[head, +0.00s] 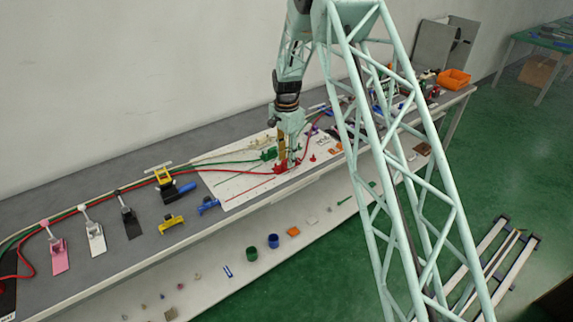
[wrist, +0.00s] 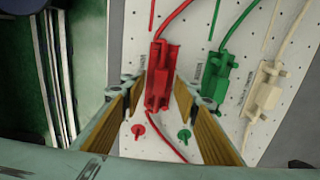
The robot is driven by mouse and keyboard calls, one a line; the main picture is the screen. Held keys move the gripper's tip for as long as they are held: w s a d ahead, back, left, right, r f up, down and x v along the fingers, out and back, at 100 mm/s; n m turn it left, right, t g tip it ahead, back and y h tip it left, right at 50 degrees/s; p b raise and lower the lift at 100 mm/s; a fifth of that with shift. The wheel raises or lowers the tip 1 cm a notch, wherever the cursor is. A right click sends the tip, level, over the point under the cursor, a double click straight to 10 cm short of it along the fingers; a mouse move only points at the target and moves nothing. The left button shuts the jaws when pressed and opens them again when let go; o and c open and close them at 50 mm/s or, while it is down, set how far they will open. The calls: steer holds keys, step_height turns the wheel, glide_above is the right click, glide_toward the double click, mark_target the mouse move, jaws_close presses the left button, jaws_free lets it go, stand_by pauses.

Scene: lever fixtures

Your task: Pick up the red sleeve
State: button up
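The red sleeve (wrist: 160,82) is a blocky red piece on a red cable, over a white perforated board (wrist: 290,95). In the wrist view it lies between the two fingers of my gripper (wrist: 160,90). The fingers are open, one on each side, with a narrow gap visible beside the sleeve; any contact lower down cannot be told. In the head view my gripper (head: 282,152) points down at the red sleeve (head: 280,168), partly covering it.
A green connector (wrist: 218,72) and a cream connector (wrist: 267,88) lie to the right on their own cables. Small red (wrist: 139,130) and green (wrist: 184,134) pegs stand nearby. Lever clamps, including a yellow one (head: 163,178), stand left along the bench (head: 110,270).

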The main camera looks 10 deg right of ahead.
mark_target(286, 160)
steer(key=shift+c, duration=0.3)
steer(key=c, duration=0.8)
steer(key=shift+r, duration=0.1)
steer(key=shift+r, duration=1.6)
steer(key=shift+s+r+p, duration=0.1)
steer(key=shift+s+p, duration=0.1)
steer(key=shift+p, duration=0.1)
steer(key=s, duration=0.5)
steer(key=s+r, duration=0.1)
steer(key=s, duration=0.9)
steer(key=shift+s+r+p, duration=0.2)
steer(key=shift+s+p, duration=0.1)
